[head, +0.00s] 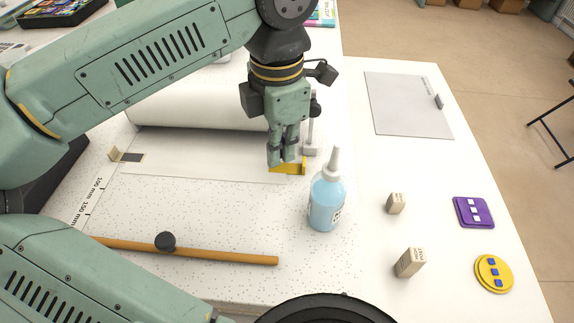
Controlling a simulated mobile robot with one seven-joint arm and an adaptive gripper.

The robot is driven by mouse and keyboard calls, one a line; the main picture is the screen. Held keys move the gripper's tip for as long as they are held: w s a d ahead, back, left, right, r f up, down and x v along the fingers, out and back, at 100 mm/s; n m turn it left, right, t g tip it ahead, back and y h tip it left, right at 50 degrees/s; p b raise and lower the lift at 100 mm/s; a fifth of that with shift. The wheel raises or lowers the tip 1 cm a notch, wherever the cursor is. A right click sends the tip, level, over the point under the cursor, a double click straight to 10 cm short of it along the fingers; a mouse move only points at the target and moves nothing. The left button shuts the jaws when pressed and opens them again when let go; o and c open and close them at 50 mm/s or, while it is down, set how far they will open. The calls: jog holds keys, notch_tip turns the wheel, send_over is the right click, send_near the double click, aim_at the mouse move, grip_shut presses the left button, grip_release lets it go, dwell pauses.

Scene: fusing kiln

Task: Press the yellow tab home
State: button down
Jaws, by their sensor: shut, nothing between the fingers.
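The yellow tab (290,168) sits near the right end of the pale sheet, in front of the large white roll. My gripper (287,161) points down, right at the tab, with its fingers together and empty. The fingertips hide part of the tab's upper and left side. I cannot tell whether they touch it or are just above or behind it. How far in the tab sits is not clear from this view.
A bottle of blue liquid (327,200) stands close to the right of my gripper. A wooden rod (210,251) with a black knob lies in front. Two small blocks (396,203) (409,262), a purple piece (473,212) and a yellow disc (493,273) lie at the right. A grey plate (407,105) lies behind them.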

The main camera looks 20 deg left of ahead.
jog(key=shift+f+b, duration=1.1)
jog(key=shift+f, duration=0.05)
dwell(0.3)
jog(key=shift+r, duration=0.15)
dwell(0.5)
jog(key=shift+r+p, duration=2.25)
jog(key=shift+r, duration=1.2)
